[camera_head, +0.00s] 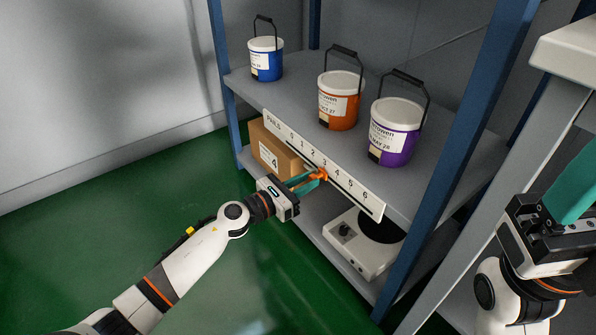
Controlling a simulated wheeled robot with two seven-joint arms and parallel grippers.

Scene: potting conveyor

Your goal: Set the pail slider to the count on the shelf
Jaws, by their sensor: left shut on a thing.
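Three lidded pails stand on the upper shelf (285,92): a blue pail (266,61) at the back left, an orange pail (339,100) in the middle and a purple pail (395,131) at the right. A white scale strip (352,187) marked PAILS, with numbers up to 6, runs along the shelf's front edge. The orange slider (322,173) sits on the strip by the 3. My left gripper (309,180), with teal fingers, is shut on the slider, hiding part of it. My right gripper (571,190) is at the right edge, its fingers partly cut off.
A cardboard box (272,146) and a white appliance with a dark round top (361,245) stand on the lower shelf, behind and beside my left gripper. Blue uprights (462,125) frame the shelf. A pale table or rack (565,52) stands at the right. Green floor (100,225) is clear at the left.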

